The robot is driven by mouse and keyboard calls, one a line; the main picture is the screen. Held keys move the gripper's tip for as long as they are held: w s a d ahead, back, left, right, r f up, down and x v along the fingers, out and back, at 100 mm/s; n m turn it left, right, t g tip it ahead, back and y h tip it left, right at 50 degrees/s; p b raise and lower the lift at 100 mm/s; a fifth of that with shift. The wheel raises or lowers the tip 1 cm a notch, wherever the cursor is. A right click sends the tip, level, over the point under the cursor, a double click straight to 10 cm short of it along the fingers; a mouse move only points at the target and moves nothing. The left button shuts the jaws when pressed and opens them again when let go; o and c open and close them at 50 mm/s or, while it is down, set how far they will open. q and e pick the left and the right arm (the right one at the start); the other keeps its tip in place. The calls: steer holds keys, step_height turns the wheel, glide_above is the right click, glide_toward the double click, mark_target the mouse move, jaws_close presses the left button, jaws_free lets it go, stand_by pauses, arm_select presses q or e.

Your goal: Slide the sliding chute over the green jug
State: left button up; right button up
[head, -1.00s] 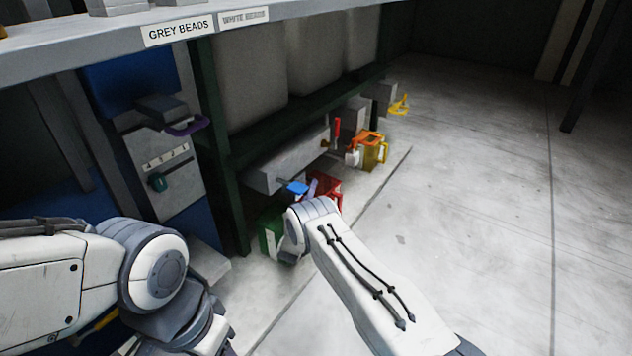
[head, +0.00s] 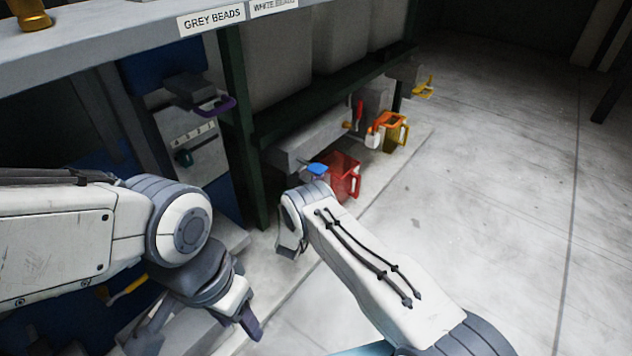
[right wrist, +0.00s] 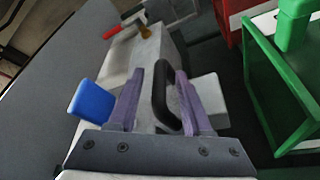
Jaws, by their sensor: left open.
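In the right wrist view my right gripper (right wrist: 160,74) has its two purple fingers apart, with a black loop handle (right wrist: 163,100) between them. The handle is closer to the right finger, with a gap on the left. It belongs to a grey metal part (right wrist: 148,62), seemingly the sliding chute. The green jug (right wrist: 262,92), open-topped, stands to the right, apart from the fingers. In the head view the green jug is hidden behind my right arm, and the right fingers do not show. My left gripper (head: 200,325) is open and empty at the lower left, away from the chute.
A red jug (head: 343,178) and an orange-yellow jug (head: 394,132) stand farther along the base of the dark green frame (head: 310,103). A blue handle (head: 317,170) sticks out near the red jug. A labelled shelf (head: 130,30) crosses above. The floor (head: 490,190) at right is clear.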

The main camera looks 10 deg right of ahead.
steer(key=p+v, duration=0.4)
steer(key=v, duration=0.6)
steer(key=shift+s, duration=0.2)
steer(key=shift+a, duration=0.1)
